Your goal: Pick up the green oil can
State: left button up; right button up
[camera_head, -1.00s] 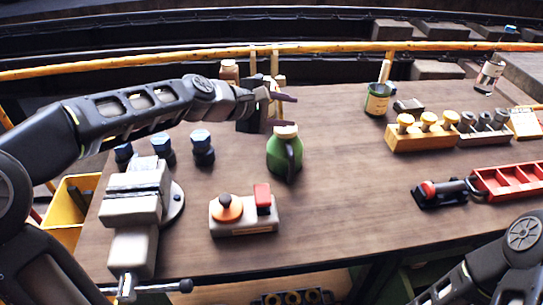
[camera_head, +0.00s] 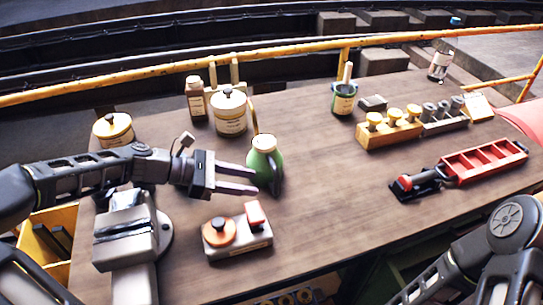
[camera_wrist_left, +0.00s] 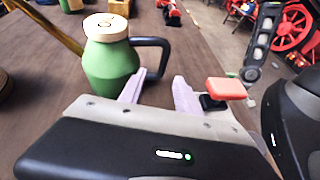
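The green oil can (camera_head: 262,164) stands upright on the wooden bench, with a cream cap and a dark handle on its right side. It also shows in the left wrist view (camera_wrist_left: 110,68), just beyond the fingers, its handle arching to the right. My left gripper (camera_head: 240,180) is open and empty, its two pale fingers pointing right, close to the can's lower left side in the head view. In the left wrist view the spread fingers (camera_wrist_left: 158,92) have nothing between them. I cannot tell whether a finger touches the can. My right gripper is out of view.
A grey box with orange knob and red block (camera_head: 238,238) sits in front of the can. A vise (camera_head: 125,235) is at left. Lidded tins (camera_head: 229,112) stand behind. A knob rack (camera_head: 390,133) and red tray (camera_head: 485,160) lie right. The middle bench is clear.

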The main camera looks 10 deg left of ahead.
aim_at(276, 190)
pick_arm(q)
jog(key=shift+s+d, duration=0.25)
jog(key=shift+x, duration=1.3)
jog(key=shift+x, duration=2.6)
jog(key=shift+w+a, duration=0.1)
grip_shut()
